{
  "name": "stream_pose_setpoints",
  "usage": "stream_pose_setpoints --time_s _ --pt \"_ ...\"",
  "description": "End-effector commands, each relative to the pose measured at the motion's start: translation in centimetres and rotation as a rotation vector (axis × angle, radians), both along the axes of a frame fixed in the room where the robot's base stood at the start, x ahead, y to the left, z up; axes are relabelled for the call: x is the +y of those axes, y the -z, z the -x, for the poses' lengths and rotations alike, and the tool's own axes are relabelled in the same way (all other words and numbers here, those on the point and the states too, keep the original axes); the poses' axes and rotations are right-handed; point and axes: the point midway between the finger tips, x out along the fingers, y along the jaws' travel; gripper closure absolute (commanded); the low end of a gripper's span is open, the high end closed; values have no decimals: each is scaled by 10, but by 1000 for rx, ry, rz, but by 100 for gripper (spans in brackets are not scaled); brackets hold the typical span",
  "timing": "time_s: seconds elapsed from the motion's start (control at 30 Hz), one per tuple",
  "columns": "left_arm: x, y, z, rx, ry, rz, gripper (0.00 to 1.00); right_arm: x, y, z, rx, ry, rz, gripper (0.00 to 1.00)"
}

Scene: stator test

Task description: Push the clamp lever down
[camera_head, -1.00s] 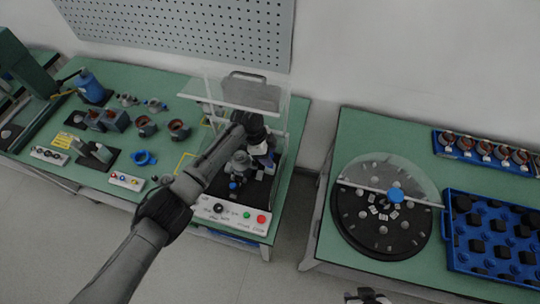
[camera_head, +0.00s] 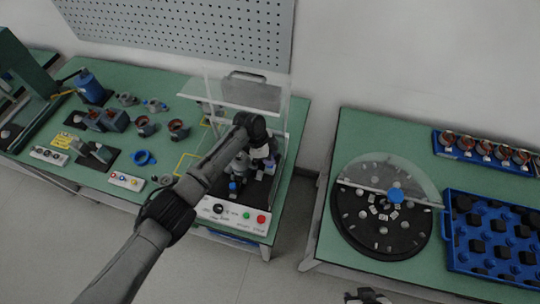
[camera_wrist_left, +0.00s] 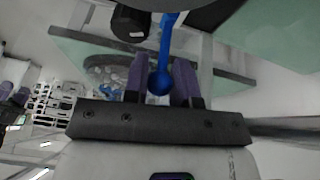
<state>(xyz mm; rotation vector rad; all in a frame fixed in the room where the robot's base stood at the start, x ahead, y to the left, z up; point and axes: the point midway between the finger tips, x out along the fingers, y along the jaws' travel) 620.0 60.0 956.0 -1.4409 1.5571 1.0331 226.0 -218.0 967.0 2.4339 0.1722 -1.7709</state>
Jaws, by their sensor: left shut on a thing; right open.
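The clamp lever is a blue rod with a round knob (camera_wrist_left: 159,82), seen in the left wrist view. My left gripper (camera_wrist_left: 161,88) is shut on this knob, with one purple finger on each side of it. In the head view my left arm reaches into the test station, and my left gripper (camera_head: 262,152) is low inside it; the lever is hidden there by the arm. My right gripper (camera_head: 367,296) is at the bottom edge, away from the benches, and open.
The test station has clear panels, a raised plate (camera_head: 243,93) and a front button panel (camera_head: 235,214). Several stator parts and small button boxes lie to its left on the green bench. A second bench holds a round turntable (camera_head: 350,222) and a blue tray (camera_head: 447,240).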

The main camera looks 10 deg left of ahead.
Motion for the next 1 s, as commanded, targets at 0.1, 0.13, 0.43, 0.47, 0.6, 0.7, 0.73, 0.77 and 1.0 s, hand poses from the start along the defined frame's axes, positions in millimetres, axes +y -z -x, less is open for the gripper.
stream_pose_setpoints --time_s 0.1,0.13,0.43,0.47,0.6,0.7,0.73,0.77,1.0 --pt "0 0 0 0 0 0 100 0 0 0 0 0 0 57" --pt "0 0 0 0 0 0 100 0 0 0 0 0 0 57" --pt "0 -1 1 -8 0 1 100 1 -2 0 0 1 -2 57" --pt "1 -1 1 -14 0 1 100 1 -4 0 0 1 -2 57" --pt "1 -3 6 -65 1 10 100 1 -14 0 1 2 -3 57" --pt "2 -3 11 -127 0 19 100 1 -23 0 1 2 -3 57" --pt "2 -3 12 -147 0 22 100 1 -26 0 0 2 -3 57" --pt "2 -2 14 -170 1 25 100 1 -28 0 0 2 -3 57" --pt "4 3 26 -350 1 52 100 1 -38 0 0 2 -3 57"
